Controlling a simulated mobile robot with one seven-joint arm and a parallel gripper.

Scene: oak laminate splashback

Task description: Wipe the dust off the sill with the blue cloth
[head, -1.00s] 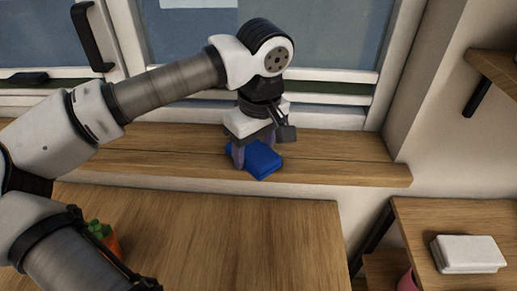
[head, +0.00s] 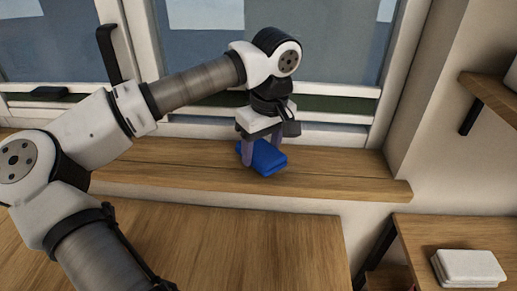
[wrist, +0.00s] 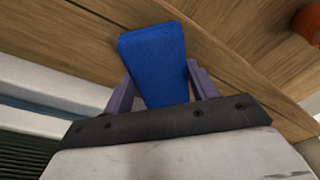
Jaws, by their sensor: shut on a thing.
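The blue cloth (head: 268,158) is a folded pad on the wooden sill (head: 340,172) below the window. My gripper (head: 261,155) is over the sill, pointing down, with its purple fingers on either side of the cloth. In the wrist view the cloth (wrist: 155,62) sits between the two purple fingers (wrist: 158,88), which are shut on it. The cloth appears to rest on the sill surface. I cannot make out any dust on the sill in these views.
A wooden table (head: 230,250) stands in front of the sill. At the right, a lower wooden surface holds a white folded item (head: 468,268), and a wall shelf (head: 492,96) sits above. An orange thing (wrist: 308,22) shows at the wrist view's corner. The sill's right end is clear.

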